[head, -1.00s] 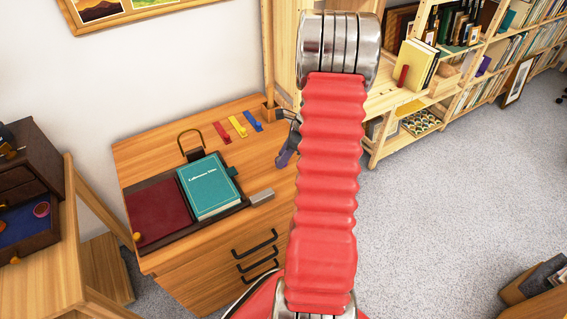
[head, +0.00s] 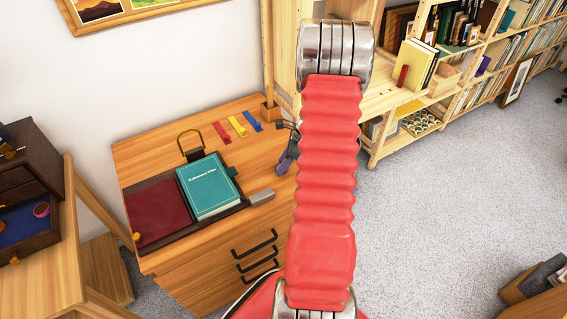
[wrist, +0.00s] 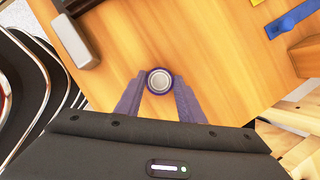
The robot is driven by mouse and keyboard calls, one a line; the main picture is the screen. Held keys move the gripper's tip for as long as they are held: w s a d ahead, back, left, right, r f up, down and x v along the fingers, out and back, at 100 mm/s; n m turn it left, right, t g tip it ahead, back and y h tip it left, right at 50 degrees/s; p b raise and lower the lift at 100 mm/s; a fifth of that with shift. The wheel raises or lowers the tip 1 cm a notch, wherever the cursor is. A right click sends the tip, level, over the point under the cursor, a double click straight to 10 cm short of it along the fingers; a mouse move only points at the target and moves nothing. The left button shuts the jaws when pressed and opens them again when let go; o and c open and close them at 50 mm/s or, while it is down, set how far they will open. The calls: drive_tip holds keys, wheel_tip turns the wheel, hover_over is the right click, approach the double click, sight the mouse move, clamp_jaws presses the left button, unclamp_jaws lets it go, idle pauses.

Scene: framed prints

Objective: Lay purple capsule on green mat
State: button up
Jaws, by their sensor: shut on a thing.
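In the wrist view a round thing with a dark purple rim and a pale grey end (wrist: 159,81) sits between the purple fingers of my gripper (wrist: 158,88). I see it end-on, and it appears to be the purple capsule. My gripper is shut on it, above the wooden desk top. In the head view my gripper (head: 284,164) shows at the desk's right edge, partly hidden by my red arm, and the capsule cannot be made out there. I see no green mat in either view.
Shelves (head: 440,100) stand behind right.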

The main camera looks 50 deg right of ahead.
drive_tip(key=o, duration=1.1)
drive_tip(key=v, duration=1.2)
drive_tip(key=shift+a+r, duration=0.1)
